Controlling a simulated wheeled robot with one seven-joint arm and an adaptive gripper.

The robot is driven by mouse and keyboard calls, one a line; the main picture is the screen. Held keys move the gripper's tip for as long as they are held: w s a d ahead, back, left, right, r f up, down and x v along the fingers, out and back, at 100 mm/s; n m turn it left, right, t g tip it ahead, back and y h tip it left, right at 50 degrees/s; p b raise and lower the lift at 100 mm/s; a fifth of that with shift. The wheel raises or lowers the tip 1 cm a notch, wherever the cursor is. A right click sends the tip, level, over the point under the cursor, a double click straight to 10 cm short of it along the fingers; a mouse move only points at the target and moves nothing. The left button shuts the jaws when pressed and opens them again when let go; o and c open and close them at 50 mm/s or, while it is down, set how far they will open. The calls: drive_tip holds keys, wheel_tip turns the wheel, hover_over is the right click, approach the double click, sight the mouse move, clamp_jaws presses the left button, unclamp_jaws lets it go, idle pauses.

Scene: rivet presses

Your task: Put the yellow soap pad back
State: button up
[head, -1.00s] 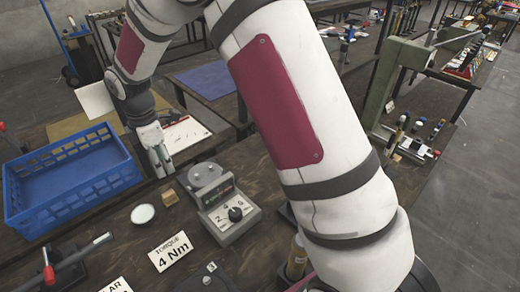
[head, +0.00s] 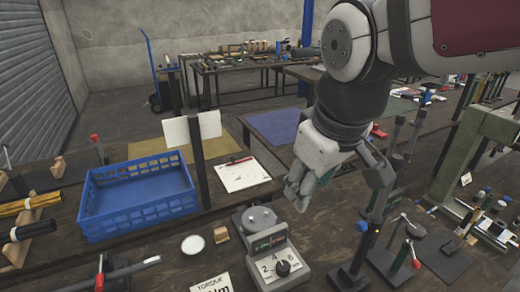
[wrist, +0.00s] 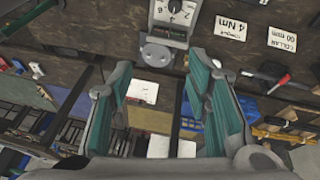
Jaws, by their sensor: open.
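I cannot make out a clearly yellow soap pad in these frames. A small tan block (head: 221,235) lies on the dark bench between a white round dish (head: 193,244) and the grey torque tester (head: 270,252); I cannot tell whether it is the pad. My gripper (head: 338,198) is open above the bench, behind and to the right of the tester. In the wrist view its two teal-padded fingers (wrist: 160,78) stand wide apart with nothing between them, and the tester (wrist: 172,25) shows beyond them.
A blue crate (head: 135,218) stands at the left. Clamps and dark stands (head: 355,262) crowd the right. A torque card (head: 212,284) lies in front.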

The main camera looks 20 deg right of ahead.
drive_tip(key=s+d+m, duration=0.1)
drive_tip(key=s+m, duration=0.3)
drive_tip(key=s, duration=0.3)
drive_tip(key=shift+d+f+t, duration=0.15)
drive_tip(key=shift+f+t, duration=0.2)
drive_tip(key=shift+t, duration=0.05)
drive_tip(key=shift+s, duration=0.1)
